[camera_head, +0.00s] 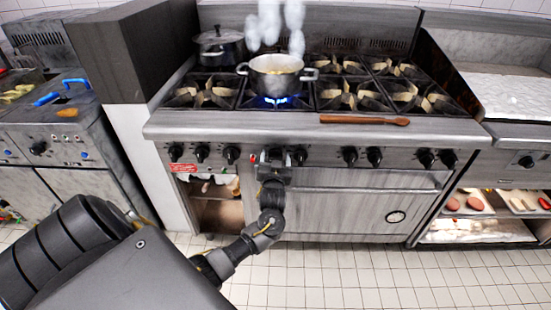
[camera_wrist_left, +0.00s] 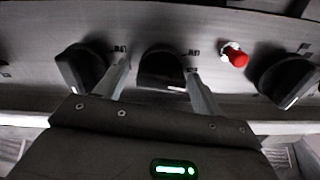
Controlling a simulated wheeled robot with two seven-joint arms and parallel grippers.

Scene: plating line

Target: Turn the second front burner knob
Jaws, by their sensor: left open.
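The stove's front panel carries a row of black burner knobs. My left gripper (camera_head: 276,158) is at the panel, right of a small red light (camera_head: 253,158), and hides the knob behind it in the head view. In the left wrist view the two fingers of my left gripper (camera_wrist_left: 160,72) are open, one on each side of a black knob (camera_wrist_left: 162,71). I cannot tell whether they touch it. Another knob (camera_wrist_left: 82,68) is to the left, and one more (camera_wrist_left: 287,80) is right of the red light. My right gripper is not in view.
A pot (camera_head: 276,74) stands over a lit blue flame, with steam above. A lidded pot (camera_head: 219,47) is at the back left. A wooden utensil (camera_head: 364,120) lies along the stove's front edge. The oven door (camera_head: 345,205) is below the panel.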

